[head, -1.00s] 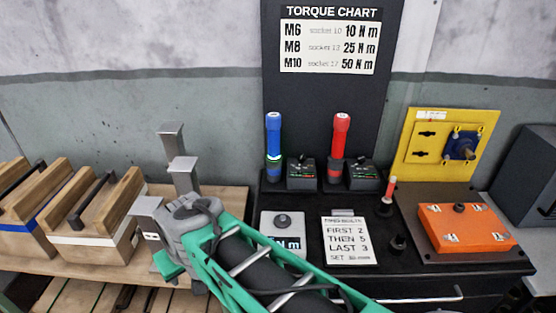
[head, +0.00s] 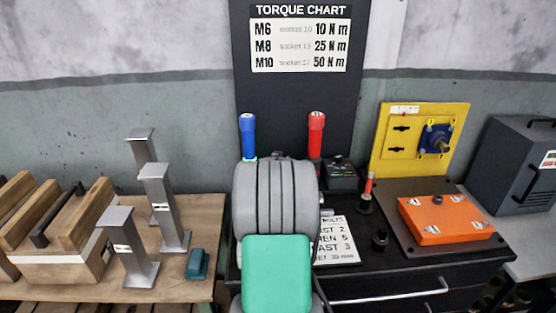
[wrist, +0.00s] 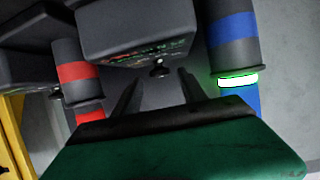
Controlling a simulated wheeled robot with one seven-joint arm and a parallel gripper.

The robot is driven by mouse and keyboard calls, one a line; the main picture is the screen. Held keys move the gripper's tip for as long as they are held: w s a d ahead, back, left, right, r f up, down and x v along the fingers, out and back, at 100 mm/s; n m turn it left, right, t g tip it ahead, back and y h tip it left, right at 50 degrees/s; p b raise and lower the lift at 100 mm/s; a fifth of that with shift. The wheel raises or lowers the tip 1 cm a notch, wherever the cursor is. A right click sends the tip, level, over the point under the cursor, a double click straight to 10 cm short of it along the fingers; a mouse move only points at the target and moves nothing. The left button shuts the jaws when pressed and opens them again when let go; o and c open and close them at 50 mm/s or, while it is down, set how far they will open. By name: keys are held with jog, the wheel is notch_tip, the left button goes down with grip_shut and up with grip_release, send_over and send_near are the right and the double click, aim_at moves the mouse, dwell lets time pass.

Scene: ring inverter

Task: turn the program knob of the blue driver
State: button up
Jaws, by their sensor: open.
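The blue driver (head: 248,138) stands upright at the back of the bench, with a lit green ring; in the wrist view its blue band (wrist: 232,28) is at the right. Its dark program box (wrist: 135,30) is at the top middle of the wrist view, with a small black program knob (wrist: 158,68) on its face. My gripper (wrist: 157,77) is open, its two dark fingers pointing at the box, one on each side of the knob in the picture. I cannot tell whether they touch it. In the head view my wrist hides the box, knob and fingers.
The red driver (head: 315,138) and its box (head: 341,174) stand close on the right. A torque chart board (head: 300,92) rises behind.

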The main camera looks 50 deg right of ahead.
jog(key=shift+x, duration=0.8)
jog(key=shift+c, duration=0.2)
grip_shut()
